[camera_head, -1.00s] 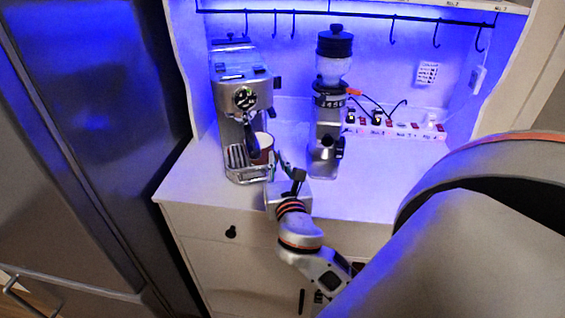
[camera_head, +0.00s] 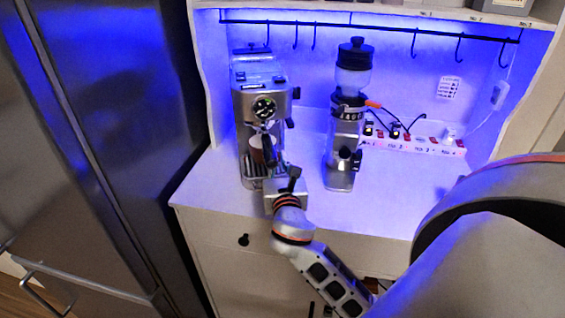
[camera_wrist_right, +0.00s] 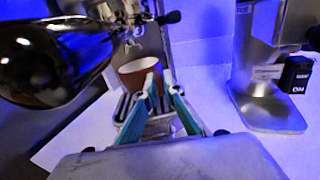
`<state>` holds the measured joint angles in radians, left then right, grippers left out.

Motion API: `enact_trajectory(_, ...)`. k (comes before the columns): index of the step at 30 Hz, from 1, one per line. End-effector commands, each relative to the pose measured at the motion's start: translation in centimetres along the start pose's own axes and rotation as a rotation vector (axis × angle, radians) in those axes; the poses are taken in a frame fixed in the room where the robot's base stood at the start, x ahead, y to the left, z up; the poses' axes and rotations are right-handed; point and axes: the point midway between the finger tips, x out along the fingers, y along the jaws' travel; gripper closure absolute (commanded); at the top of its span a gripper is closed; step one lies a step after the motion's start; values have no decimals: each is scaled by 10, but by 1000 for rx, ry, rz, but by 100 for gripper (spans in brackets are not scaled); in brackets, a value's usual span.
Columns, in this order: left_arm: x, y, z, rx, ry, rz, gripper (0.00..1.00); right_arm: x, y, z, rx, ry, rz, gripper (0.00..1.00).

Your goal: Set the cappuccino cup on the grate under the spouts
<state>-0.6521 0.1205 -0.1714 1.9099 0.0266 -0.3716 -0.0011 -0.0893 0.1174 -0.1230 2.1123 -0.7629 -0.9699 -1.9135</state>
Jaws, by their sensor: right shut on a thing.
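The cappuccino cup (camera_head: 257,152) is reddish brown with a pale inside, upright, and partly hidden behind the portafilter handle in the head view. It also shows in the right wrist view (camera_wrist_right: 138,76). My right gripper (camera_wrist_right: 162,88) is shut on the cup's near side, its teal-edged fingers close together. In the head view this gripper (camera_head: 276,172) is at the front of the espresso machine (camera_head: 262,102). The cup is over the slatted grate (camera_wrist_right: 123,106), below the portafilter. I cannot tell whether its base touches the grate. The spouts are not clear. My left gripper is out of view.
A coffee grinder (camera_head: 346,130) stands to the right of the machine, with bare counter (camera_head: 308,175) between them. A power strip (camera_head: 415,146) with cables lies along the back. Hooks hang from a rail (camera_head: 380,27) above. The portafilter's dark handle is close to the cup.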

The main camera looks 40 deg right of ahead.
Motion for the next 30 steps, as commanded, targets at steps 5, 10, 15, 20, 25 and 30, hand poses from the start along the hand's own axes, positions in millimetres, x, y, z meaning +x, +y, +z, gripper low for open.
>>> enact_trajectory(5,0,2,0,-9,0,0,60,0,0,-3,0,-1,0,100)
enact_trajectory(10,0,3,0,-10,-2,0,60,0,0,-3,0,-1,0,100)
enact_trajectory(15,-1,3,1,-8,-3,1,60,0,0,-3,0,-1,0,82)
enact_trajectory(20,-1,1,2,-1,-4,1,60,0,0,-4,0,-1,0,72)
enact_trajectory(25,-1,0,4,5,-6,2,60,0,0,-5,-1,1,0,72)
enact_trajectory(30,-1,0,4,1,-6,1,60,-8,0,-6,-1,2,1,72)
